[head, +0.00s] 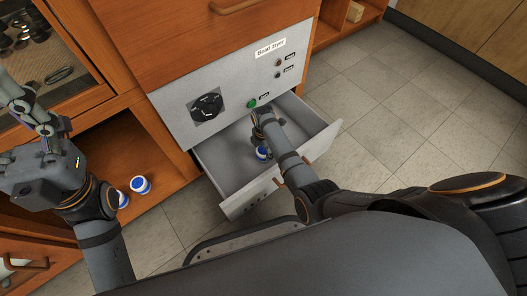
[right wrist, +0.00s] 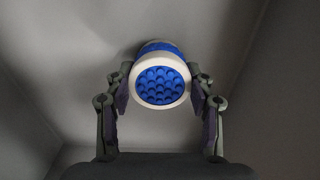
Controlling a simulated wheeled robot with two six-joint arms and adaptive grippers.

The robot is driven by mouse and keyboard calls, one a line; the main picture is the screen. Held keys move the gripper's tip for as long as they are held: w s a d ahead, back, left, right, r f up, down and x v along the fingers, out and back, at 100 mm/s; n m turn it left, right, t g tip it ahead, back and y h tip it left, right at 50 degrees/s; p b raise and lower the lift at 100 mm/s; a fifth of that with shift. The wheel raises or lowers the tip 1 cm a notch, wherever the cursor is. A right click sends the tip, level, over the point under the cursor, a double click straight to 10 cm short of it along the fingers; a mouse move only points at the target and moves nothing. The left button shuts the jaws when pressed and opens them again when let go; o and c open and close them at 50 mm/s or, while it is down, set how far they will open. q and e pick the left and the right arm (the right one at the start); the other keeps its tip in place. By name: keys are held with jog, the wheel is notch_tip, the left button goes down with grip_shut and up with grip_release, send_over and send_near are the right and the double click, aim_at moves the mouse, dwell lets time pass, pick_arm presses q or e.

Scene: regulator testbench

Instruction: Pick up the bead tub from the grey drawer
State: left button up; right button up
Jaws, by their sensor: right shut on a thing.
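The bead tub, white with a blue bead-filled face, is in the open grey drawer (head: 222,186) under the bead dryer panel. In the head view it (head: 262,153) shows partly beside my right gripper (head: 262,122), which reaches down into the drawer. In the right wrist view the tub (right wrist: 161,82) sits between the two fingers of my right gripper (right wrist: 163,92), which is shut on it. I cannot tell whether the tub touches the drawer floor. My left gripper (head: 30,110) is at the far left, away from the drawer; its finger gap is unclear.
Two blue-and-white tubs, one of them here (head: 140,185), stand on the wooden shelf left of the drawer. The bead dryer panel (head: 235,85) with a black dial and green button rises behind the drawer. Tiled floor (head: 385,125) lies clear to the right.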

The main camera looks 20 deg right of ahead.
notch_tip(320, 180, up, 9)
jog(key=p, duration=0.6)
jog(key=shift+r, duration=0.1)
jog(key=shift+r+p, duration=0.35)
jog(key=shift+r, duration=0.05)
